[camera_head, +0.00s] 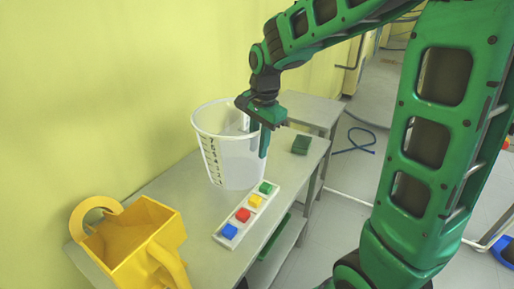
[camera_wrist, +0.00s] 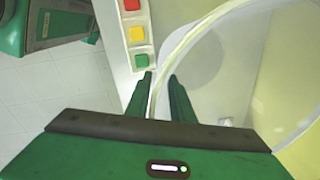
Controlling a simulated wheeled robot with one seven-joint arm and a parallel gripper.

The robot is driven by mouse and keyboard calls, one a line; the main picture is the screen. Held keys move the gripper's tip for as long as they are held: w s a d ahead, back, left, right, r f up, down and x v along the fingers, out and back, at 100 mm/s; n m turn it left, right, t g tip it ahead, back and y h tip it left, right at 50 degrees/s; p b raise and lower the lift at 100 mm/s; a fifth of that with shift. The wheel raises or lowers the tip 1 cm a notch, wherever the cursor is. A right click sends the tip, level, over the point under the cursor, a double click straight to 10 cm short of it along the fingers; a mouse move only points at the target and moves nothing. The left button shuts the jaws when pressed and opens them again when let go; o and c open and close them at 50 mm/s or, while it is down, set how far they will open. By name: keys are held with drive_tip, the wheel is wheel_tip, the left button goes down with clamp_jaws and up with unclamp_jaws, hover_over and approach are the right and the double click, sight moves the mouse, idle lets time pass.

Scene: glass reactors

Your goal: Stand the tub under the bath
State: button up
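The tub is most likely the translucent white measuring beaker (camera_head: 238,165) with dark marks on its side. It stands upright on the grey bench, near the wall. My gripper (camera_head: 258,145) points down at the right side of its rim. In the wrist view the fingers (camera_wrist: 160,82) are apart, with the tub's rim (camera_wrist: 178,50) passing between them. A gap shows beside the rim, so the fingers look open around it. I see nothing that I can clearly tell as the bath.
A white strip (camera_head: 236,225) with green, yellow, red and blue squares lies right in front of the tub. A yellow container (camera_head: 135,245) stands at the front left. A small dark green block (camera_head: 301,145) lies behind right. A second grey table (camera_head: 312,108) stands beyond.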

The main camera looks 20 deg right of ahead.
wheel_tip(320, 180, up, 11)
drive_tip(key=s, duration=0.1)
drive_tip(key=s+d+f+n, duration=0.3)
drive_tip(key=s+d, duration=0.6)
drive_tip(key=s, duration=0.3)
drive_tip(key=shift+d+f+g, duration=0.25)
drive_tip(key=shift+f+g, duration=0.05)
drive_tip(key=shift+f, duration=0.25)
drive_tip(key=shift+o, duration=0.4)
drive_tip(key=s+d+f+n, duration=0.2)
drive_tip(key=s+f, duration=0.1)
drive_tip(key=s, duration=0.4)
drive_tip(key=s+d+f+n, duration=0.2)
drive_tip(key=s+f, duration=0.2)
drive_tip(key=s, duration=0.3)
drive_tip(key=shift+s+d+n+g, duration=0.2)
drive_tip(key=shift+n+g, duration=0.1)
drive_tip(key=shift+n, duration=0.1)
